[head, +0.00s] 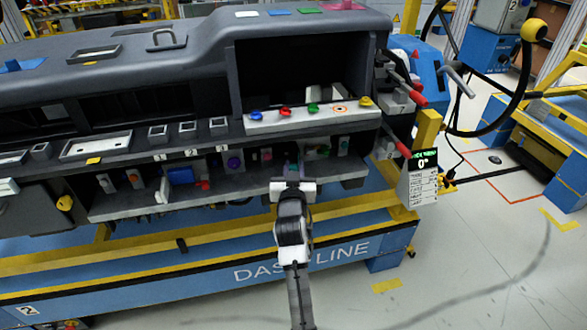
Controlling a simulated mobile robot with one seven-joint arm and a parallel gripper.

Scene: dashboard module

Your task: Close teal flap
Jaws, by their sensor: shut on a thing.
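My gripper (292,172) is at the lower shelf (240,183) of the dark grey dashboard module, right of the picture's middle. It points into the shelf, away from me. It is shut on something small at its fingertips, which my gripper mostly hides. I cannot tell for sure whether this is the teal flap.
Above my gripper, a white panel (300,119) carries several coloured knobs under an open dark bay. Red-handled levers (403,95) stick out at the right end, above a display post (421,180) reading 0°. A yellow rail (150,255) runs below.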

